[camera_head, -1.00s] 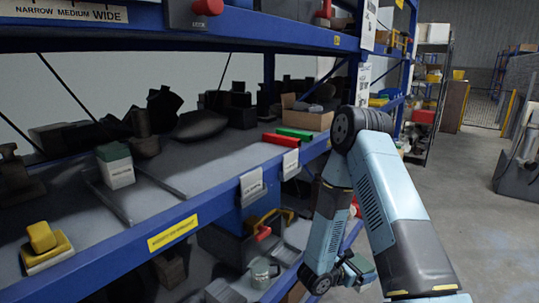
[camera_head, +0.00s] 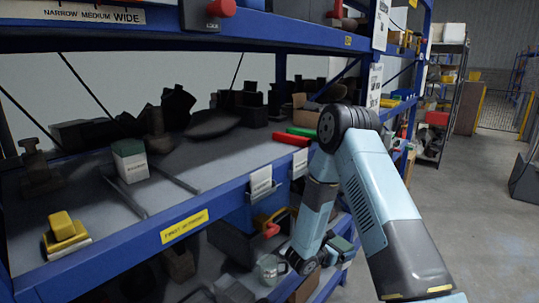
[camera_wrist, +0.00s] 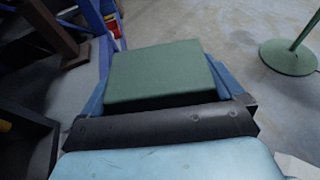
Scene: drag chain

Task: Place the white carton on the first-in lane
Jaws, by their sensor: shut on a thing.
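My gripper (camera_head: 342,246) hangs low beside the shelf front, at the right of the lower shelf level. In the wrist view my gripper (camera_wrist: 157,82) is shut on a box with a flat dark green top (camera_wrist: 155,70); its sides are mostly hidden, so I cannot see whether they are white. A white carton with a green top (camera_head: 130,160) stands upright on the middle shelf, beside thin dark divider rails (camera_head: 178,178). A yellow label (camera_head: 184,226) is on the blue shelf edge below these lanes. Its lettering is too small to read surely.
A yellow object (camera_head: 63,232) stands at the shelf's left front. Red (camera_head: 291,139) and green flat items lie farther right, near a cardboard box. Dark items line the shelf back. A kettle-like pot (camera_head: 270,268) sits low near my gripper.

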